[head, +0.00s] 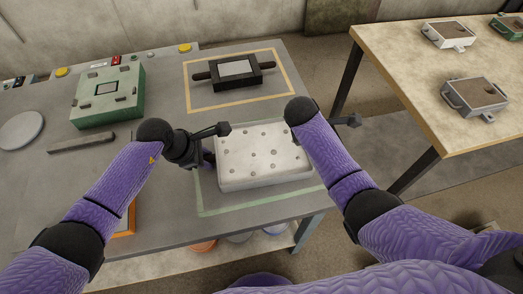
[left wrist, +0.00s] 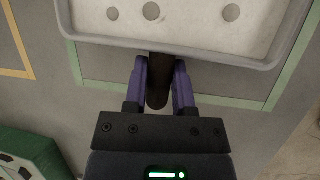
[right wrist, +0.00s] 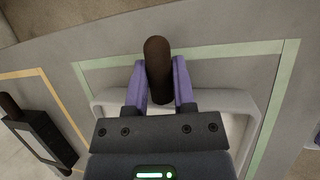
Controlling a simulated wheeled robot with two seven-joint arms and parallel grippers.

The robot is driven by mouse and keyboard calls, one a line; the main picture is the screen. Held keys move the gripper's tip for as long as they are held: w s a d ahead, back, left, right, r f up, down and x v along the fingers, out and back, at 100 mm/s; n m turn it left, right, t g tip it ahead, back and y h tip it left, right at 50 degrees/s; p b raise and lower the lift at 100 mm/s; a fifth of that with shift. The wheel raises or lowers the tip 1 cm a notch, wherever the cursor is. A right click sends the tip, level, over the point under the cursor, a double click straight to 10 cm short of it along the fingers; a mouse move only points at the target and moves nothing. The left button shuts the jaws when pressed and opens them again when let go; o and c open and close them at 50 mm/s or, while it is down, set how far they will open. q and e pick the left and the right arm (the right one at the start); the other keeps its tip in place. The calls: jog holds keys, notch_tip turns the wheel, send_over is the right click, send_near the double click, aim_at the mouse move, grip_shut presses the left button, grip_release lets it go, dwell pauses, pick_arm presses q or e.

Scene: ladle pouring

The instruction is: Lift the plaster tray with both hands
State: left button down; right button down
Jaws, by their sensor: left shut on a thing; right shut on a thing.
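The plaster tray (head: 222,172) is a pale, shallow block with several round holes in its top. It is over the green outline on the grey table; I cannot tell whether it touches the table. My left gripper (left wrist: 160,82) is shut on the tray's dark left handle (left wrist: 158,98), with the tray rim just beyond the fingers. My right gripper (right wrist: 158,75) is shut on the tray's dark right handle (right wrist: 157,55). In the head view my right forearm hides the right gripper and handle.
A dark frame with two handles (head: 256,78) lies in the yellow outline behind the tray. A green box (head: 130,95), a grey bar (head: 82,142) and a round disc (head: 20,130) are at left. A separate wooden table (head: 415,75) at right carries several small trays.

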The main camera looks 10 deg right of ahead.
pick_arm(q)
jog(key=shift+w+r, duration=0.1)
